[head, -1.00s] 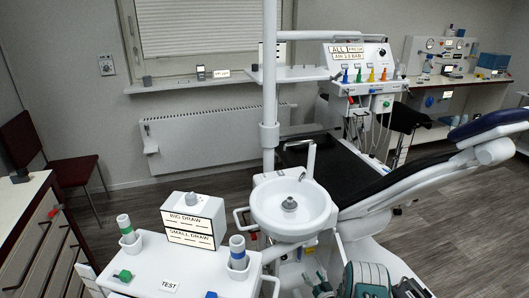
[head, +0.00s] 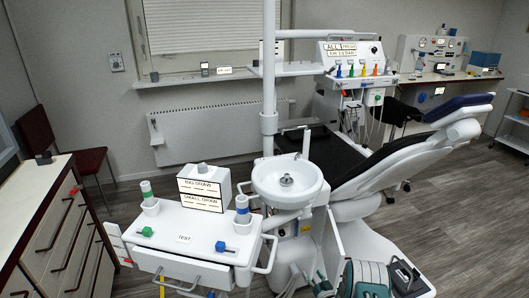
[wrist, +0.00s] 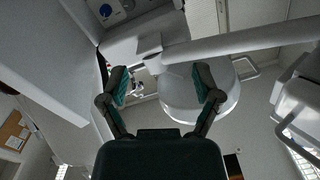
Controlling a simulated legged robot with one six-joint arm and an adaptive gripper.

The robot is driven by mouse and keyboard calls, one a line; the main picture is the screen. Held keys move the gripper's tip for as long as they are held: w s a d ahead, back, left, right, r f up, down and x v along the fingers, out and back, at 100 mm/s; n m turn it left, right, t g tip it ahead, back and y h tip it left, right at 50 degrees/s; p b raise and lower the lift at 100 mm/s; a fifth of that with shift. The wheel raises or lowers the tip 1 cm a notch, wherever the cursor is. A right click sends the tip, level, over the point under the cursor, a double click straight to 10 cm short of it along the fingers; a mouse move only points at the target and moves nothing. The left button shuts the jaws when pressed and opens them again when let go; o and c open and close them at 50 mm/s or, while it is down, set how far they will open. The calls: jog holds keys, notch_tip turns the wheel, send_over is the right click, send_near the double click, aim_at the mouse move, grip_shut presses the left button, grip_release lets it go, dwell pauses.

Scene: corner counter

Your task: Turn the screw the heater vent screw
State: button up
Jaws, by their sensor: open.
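The heater is a white ribbed radiator (head: 215,132) on the back wall below the window in the head view. A small white fitting (head: 155,137) is at its left end. I cannot make out the vent screw at this distance. My gripper (wrist: 162,86) shows in the wrist view with its two teal-padded fingers spread wide and nothing between them. A pale round form and a bar lie beyond the fingers. Teal and grey parts of my arm show at the bottom of the head view, far from the heater.
A white dental cart (head: 190,240) stands in front, with a white basin (head: 287,180) and pole (head: 269,75) right of it. A reclined black chair (head: 385,165) fills the middle right. A drawer cabinet (head: 55,225) and red chair (head: 65,160) are left. Floor shows between cart and radiator.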

jog(key=w+d+r+g+h, duration=0.1)
jog(key=w+r+h, duration=0.15)
jog(key=r, duration=0.75)
jog(key=w+d+r+g+h, duration=0.1)
jog(key=w+r, duration=0.3)
jog(key=r, duration=0.6)
jog(key=s+r+g+h, duration=0.2)
jog(key=s+r, duration=0.4)
jog(key=r, duration=0.5)
jog(key=s+r+g+h, duration=0.1)
jog(key=s+r+g, duration=0.1)
jog(key=s+r, duration=0.7)
jog(key=s+a+r+g, duration=0.1)
jog(key=s+r, duration=0.1)
jog(key=s, duration=0.8)
jog(key=s+a+r+g, duration=0.2)
jog(key=s, duration=0.9)
jog(key=s+a+r+g, duration=0.2)
jog(key=s+r, duration=0.1)
jog(key=s, duration=0.7)
jog(key=shift+s+y, duration=0.15)
jog(key=shift+y, duration=0.2)
jog(key=shift+d, duration=0.1)
